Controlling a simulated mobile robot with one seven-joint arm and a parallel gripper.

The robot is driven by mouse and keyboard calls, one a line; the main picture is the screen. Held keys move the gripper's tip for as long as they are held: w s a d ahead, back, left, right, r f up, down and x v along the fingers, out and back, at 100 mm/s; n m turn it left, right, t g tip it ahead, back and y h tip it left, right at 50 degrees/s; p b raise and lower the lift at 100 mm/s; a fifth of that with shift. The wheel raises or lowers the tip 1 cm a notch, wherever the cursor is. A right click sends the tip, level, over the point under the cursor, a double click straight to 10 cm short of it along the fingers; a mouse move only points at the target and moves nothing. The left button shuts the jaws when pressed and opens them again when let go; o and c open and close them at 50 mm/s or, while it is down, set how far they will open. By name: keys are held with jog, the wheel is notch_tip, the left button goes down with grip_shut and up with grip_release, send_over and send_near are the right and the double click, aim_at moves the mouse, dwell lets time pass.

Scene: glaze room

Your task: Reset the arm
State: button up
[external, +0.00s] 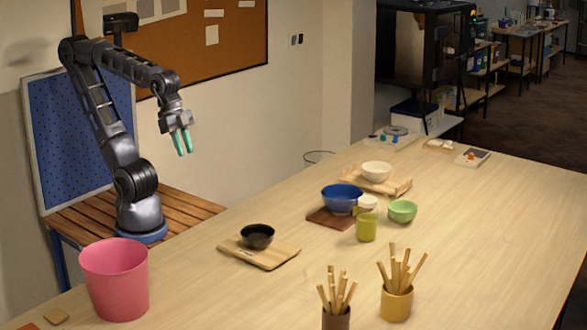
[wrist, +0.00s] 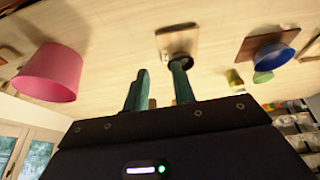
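My arm rises from a base on the slatted wooden bench at the left in the external view. It bends over at the top, and my gripper (external: 184,143) hangs with its green fingers pointing down. The gripper is well above the bench and table and touches nothing. In the wrist view the two fingers of my gripper (wrist: 160,88) stand apart with a clear gap and nothing held between them. The right finger partly covers the black bowl (wrist: 186,60) in that view.
A pink bin (external: 114,282) stands at the table's near left. The black bowl (external: 257,236) sits on a board. A blue bowl (external: 341,199), green bowl (external: 402,211) and two stick-filled cups (external: 397,304) stand further right. The table's right side is mostly clear.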

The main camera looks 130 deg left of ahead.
jog(key=shift+s+d+f, duration=0.25)
jog(key=shift+s, duration=0.35)
jog(key=shift+s+d+f, duration=0.2)
jog(key=shift+s, duration=0.35)
